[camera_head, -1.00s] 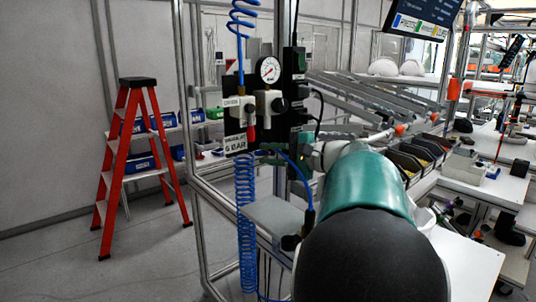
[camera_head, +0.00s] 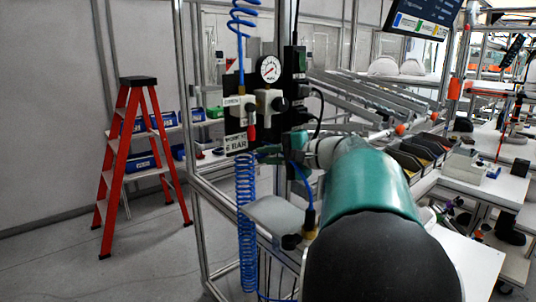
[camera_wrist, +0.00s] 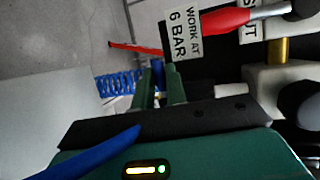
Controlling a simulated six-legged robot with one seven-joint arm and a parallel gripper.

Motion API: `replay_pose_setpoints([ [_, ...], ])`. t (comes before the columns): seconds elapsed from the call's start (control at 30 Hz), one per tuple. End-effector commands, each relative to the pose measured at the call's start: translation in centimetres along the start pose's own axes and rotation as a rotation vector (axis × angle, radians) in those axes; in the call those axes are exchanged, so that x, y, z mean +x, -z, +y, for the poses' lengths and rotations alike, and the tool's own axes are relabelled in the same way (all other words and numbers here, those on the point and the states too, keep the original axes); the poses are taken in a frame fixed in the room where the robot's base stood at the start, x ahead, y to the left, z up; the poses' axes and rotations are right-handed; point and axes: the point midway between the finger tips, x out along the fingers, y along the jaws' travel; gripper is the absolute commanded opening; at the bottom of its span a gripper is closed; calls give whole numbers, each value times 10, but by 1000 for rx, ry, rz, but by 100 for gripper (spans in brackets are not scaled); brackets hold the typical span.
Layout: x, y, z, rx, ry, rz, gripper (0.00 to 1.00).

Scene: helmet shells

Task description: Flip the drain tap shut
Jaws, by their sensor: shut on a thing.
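The tap lever has a red handle (camera_head: 251,129) that hangs down under the white valve body in the head view. In the wrist view the red handle (camera_wrist: 218,20) is large, with a silver shank at right beside a partly hidden white label. My gripper (camera_wrist: 160,92) has its green fingers shut on a narrow dark blue piece (camera_wrist: 158,72); I cannot tell what it belongs to. The fingers are apart from the red handle. In the head view my gripper (camera_head: 268,154) is small, just below and right of the handle.
A "WORK AT 6 BAR" sign (camera_head: 236,142) is left of the gripper. A blue coiled hose (camera_head: 246,220) hangs below. The pressure gauge (camera_head: 270,69) is above. A metal frame post (camera_head: 181,100) and a red ladder (camera_head: 138,150) stand at left.

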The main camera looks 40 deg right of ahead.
Motion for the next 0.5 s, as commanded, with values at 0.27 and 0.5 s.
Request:
replay_pose_setpoints([
  [0.27,0,1,0,0,-1,3,23],
  [0.5,0,1,0,0,0,2,23],
])
